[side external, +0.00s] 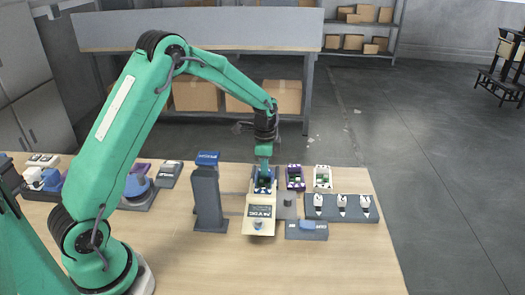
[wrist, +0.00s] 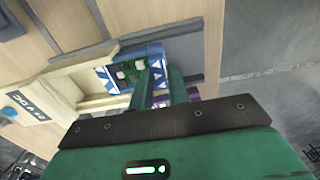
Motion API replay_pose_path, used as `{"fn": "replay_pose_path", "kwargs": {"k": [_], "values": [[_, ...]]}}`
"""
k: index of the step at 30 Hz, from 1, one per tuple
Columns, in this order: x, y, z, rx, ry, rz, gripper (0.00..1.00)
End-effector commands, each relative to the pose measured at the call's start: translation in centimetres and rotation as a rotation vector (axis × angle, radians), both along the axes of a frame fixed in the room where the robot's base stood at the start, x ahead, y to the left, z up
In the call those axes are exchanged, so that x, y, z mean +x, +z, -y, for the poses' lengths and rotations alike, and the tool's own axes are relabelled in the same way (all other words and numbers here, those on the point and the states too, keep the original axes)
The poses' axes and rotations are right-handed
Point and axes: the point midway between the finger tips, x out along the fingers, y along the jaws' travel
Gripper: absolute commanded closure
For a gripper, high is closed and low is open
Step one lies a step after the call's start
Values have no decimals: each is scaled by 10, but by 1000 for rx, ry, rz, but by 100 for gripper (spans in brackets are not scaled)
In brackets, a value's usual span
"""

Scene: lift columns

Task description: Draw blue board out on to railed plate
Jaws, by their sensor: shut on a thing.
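The blue board (side external: 264,184) has a green middle and white patches; in the wrist view it shows more clearly (wrist: 113,74). It is at the far end of a cream plate with raised edges (side external: 258,224), which I take for the railed plate; it also shows in the wrist view (wrist: 62,82). The plate carries a dark label and a blue knob at its near end. My gripper (side external: 264,168) points down from above, its green fingers (wrist: 158,80) shut at the board's edge. The fingers hide part of the board, and I cannot tell how far it sits on the plate.
A tall grey column (side external: 208,199) stands left of the plate and a short grey post (side external: 287,209) right of it. A purple board (side external: 295,178) and a white board (side external: 323,178) stand behind right. A dark tray (side external: 341,208) holds three white pieces.

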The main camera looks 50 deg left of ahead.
Motion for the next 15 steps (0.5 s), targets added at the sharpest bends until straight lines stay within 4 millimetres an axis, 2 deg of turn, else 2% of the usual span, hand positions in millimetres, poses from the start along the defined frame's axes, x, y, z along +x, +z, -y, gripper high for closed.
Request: {"fn": "replay_pose_path", "kwargs": {"k": [15], "values": [[12, 0, -12, 0, 0, 1, 96]]}}
